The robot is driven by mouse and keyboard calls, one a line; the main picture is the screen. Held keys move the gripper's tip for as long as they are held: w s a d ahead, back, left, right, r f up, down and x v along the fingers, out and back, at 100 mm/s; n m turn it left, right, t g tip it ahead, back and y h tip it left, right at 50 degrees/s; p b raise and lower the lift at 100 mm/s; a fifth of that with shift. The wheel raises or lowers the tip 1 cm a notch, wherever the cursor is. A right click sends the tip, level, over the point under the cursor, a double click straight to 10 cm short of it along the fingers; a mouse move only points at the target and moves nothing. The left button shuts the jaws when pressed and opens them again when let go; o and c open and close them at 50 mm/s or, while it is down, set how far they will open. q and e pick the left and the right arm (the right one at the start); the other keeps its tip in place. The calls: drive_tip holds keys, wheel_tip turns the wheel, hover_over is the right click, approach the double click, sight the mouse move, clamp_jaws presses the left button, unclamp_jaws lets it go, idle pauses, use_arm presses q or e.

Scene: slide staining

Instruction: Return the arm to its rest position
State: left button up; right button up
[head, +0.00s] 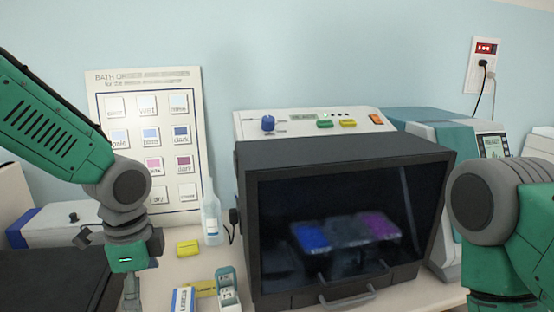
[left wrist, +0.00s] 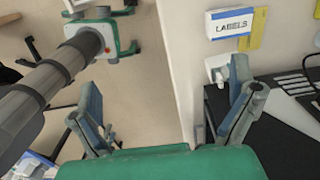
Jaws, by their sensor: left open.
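My left arm (head: 55,125) comes in from the left in the head view, bent at a dark grey joint, with its lower link pointing down beside the board. Its gripper is not clearly visible there. In the left wrist view my left gripper (left wrist: 165,80) is open, its two blue-grey fingers wide apart with nothing between them. The floor and the pale table edge show beyond the fingers. My right arm (head: 510,215) shows at the right edge of the head view; its gripper is out of view.
A dark-windowed cabinet (head: 345,165) stands mid-table with blue and purple items inside. A bath-order board (head: 150,78) leans on the wall. A bottle (head: 211,220), a yellow block (head: 188,248) and a labels box (left wrist: 229,23) are near the left arm.

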use_arm(q)
drive_tip(key=s+f+n+h+b, duration=0.1)
drive_tip(key=s+f+n+b, duration=0.35)
drive_tip(key=f, duration=0.95)
drive_tip(key=s+f+n+h+b, duration=0.1)
drive_tip(key=s+f+n+b, duration=0.4)
drive_tip(key=f, duration=0.8)
drive_tip(key=s+a+f+n+y+b, duration=0.1)
drive_tip(key=s+a+f+n+b, duration=0.1)
drive_tip(key=s+f, duration=0.5)
drive_tip(key=s+a+f+n+y+b, duration=0.1)
drive_tip(key=s+a+f+n+b, duration=0.2)
drive_tip(key=s+f, duration=0.4)
wheel_tip(320, 180, down, 2)
drive_tip(key=shift+s+a+f+t+b, duration=0.15)
drive_tip(key=shift+s+a+t+b, duration=0.2)
drive_tip(key=shift+b, duration=0.2)
use_arm(e)
wheel_tip(320, 180, down, 16)
drive_tip(key=shift+r, duration=0.2)
